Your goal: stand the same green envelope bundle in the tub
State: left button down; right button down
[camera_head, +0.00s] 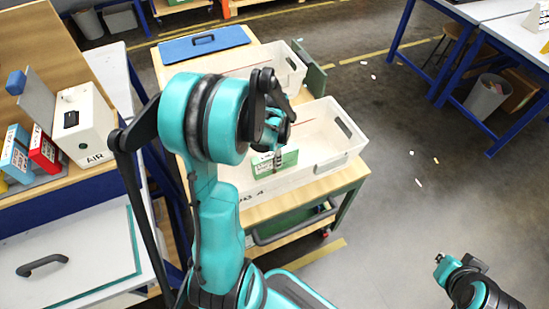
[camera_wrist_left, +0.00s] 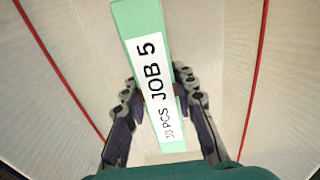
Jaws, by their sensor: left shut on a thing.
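The green envelope bundle (camera_head: 288,160) has a white label and is in my left gripper (camera_head: 274,148), at the near left part of the white tub (camera_head: 345,158). In the left wrist view the bundle (camera_wrist_left: 135,18) reads "JOB 5" and "10 PCS". It lies between the two fingers of the left gripper (camera_wrist_left: 157,88), which are shut on it. Pale tub surfaces (camera_wrist_left: 225,60) with red lines surround it. I cannot tell whether its lower edge touches the tub floor. My right gripper (camera_head: 440,258) is at the lower right, away from the tub; its jaw state is unclear.
A white AIR box (camera_head: 84,122) is on the left bench. The floor right of the cart is mostly clear, with small scraps.

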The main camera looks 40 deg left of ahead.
pick_arm(q)
jog(key=shift+f, duration=0.2)
jog(key=c, duration=1.2)
grip_release()
jog(key=shift+r, duration=0.15)
